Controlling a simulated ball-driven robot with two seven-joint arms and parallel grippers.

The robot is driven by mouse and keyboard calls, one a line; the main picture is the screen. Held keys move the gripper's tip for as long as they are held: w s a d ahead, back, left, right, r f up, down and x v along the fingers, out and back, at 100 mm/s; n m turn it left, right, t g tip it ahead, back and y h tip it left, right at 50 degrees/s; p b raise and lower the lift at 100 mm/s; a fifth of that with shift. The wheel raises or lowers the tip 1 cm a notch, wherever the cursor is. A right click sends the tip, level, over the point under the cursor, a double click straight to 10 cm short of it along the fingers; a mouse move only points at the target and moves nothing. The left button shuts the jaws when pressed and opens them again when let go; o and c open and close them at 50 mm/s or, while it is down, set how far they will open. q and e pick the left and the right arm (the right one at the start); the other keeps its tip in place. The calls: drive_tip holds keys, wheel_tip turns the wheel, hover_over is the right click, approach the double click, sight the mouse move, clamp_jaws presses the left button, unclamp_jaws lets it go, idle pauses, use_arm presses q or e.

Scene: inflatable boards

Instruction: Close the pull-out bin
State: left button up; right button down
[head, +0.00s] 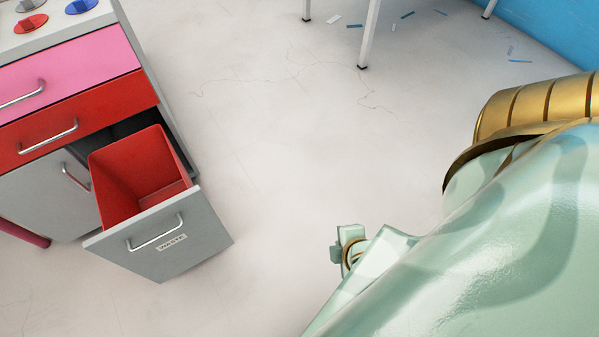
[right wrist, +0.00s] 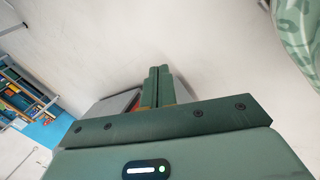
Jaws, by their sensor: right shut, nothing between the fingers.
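The pull-out bin (head: 165,250) stands open from the cabinet at the left of the head view. It has a grey front panel with a metal handle (head: 157,235) and a label reading WASTE. A red bin (head: 115,190) sits behind the panel and looks empty. My right gripper (head: 348,243) is to the right of the panel, clear of it, partly hidden by my arm. In the right wrist view its fingers (right wrist: 158,85) are shut together with nothing between them. A grey surface with a bit of red, seemingly the bin (right wrist: 112,107), shows behind them. My left gripper is out of view.
The cabinet has a pink drawer (head: 70,70), a red drawer (head: 80,120) and a grey door (head: 40,190), all shut. Light floor (head: 270,150) is clear between bin and arm. Table legs (head: 369,35), small scraps and a blue wall (head: 555,30) are at the back.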

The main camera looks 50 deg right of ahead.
drive_tip(key=w+a+n+t, duration=0.2)
drive_tip(key=w+t, duration=0.1)
drive_tip(key=w, duration=0.4)
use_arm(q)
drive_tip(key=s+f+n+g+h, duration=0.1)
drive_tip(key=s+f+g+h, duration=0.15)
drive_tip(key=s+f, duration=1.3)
use_arm(e)
drive_tip(key=n+t+y, duration=0.8)
drive_tip(key=n+y, duration=0.3)
drive_tip(key=n, duration=0.1)
approach(159, 212)
drive_tip(key=b+x, duration=0.4)
drive_tip(key=x, duration=0.1)
drive_tip(key=shift+s+a+f+b, duration=0.1)
drive_tip(key=shift+a+f+b, duration=0.1)
drive_tip(key=shift+a+b, duration=0.2)
drive_tip(key=shift+w+d+r, duration=0.1)
drive_tip(key=shift+w+d, duration=0.05)
drive_tip(key=shift+w, duration=0.25)
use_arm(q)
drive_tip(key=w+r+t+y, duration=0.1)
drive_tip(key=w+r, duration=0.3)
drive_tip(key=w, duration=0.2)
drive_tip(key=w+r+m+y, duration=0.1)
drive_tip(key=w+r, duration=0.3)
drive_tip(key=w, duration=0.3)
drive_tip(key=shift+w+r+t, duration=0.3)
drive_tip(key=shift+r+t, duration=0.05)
